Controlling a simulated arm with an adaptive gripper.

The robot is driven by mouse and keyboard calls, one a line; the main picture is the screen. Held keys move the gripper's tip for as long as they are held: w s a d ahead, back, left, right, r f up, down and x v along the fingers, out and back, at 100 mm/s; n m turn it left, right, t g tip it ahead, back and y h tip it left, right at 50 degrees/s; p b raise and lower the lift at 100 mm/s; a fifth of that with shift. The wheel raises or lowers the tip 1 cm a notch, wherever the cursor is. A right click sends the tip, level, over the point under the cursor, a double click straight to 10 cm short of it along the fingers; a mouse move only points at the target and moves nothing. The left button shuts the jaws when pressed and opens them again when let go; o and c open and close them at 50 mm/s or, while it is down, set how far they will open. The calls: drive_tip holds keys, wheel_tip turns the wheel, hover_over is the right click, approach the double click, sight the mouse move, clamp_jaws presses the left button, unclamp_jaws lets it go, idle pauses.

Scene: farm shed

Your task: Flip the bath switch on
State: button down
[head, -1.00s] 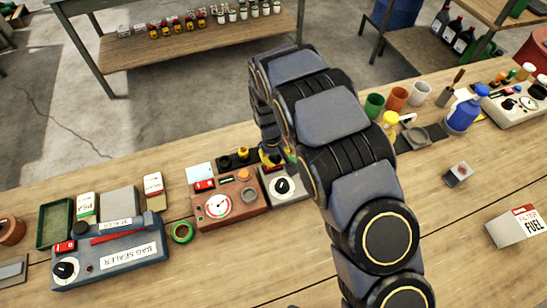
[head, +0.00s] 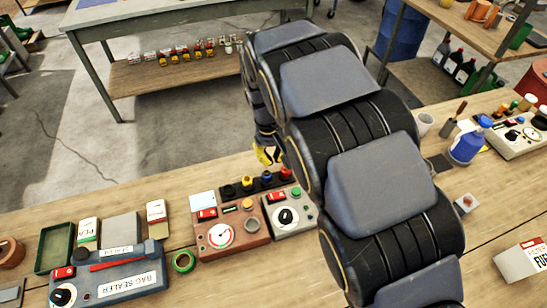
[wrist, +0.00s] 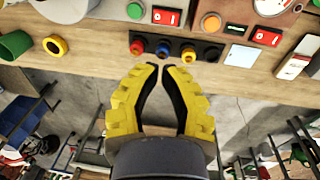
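No label reading "bath" is legible, so I cannot tell which box is the bath. A red-brown box with a gauge (head: 228,232) has a red rocker switch (head: 207,214), also in the wrist view (wrist: 266,37). Beside it on the right is a grey box with a black dial (head: 298,217); its red switch (head: 275,196) also shows in the wrist view (wrist: 167,16). My gripper (head: 266,155) is just beyond the bench's far edge, apart from both boxes. In the wrist view its yellow fingers (wrist: 160,67) are almost together at the tips, with nothing between them.
A black strip with several coloured knobs (wrist: 176,50) lies between my fingertips and the boxes. A blue bag sealer (head: 110,275) and green tape roll (head: 184,261) are to the left. A blue spray bottle (head: 467,143) stands right. My arm covers the bench's middle.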

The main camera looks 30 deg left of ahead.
sight(271, 195)
drive_tip(key=shift+w+d+r+g+y, duration=0.1)
drive_tip(key=shift+w+d+g+y, duration=0.45)
drive_tip(key=shift+d+g, duration=0.1)
drive_tip(key=shift+w+d+r+g+y, duration=0.1)
drive_tip(key=shift+w+d+g+y, duration=0.3)
drive_tip(key=shift+d+g+y, duration=0.2)
drive_tip(key=x, duration=1.4)
drive_tip(key=shift+w+d, duration=0.1)
drive_tip(key=shift+d, duration=0.05)
drive_tip(key=shift+f, duration=0.1)
drive_tip(key=shift+a+f+t+h, duration=0.2)
drive_tip(key=shift+f+t+h, duration=0.15)
drive_tip(key=shift+t+h, duration=0.6)
drive_tip(key=shift+s+a+f, duration=0.1)
drive_tip(key=shift+s+f, duration=0.05)
drive_tip(key=shift+s, duration=0.3)
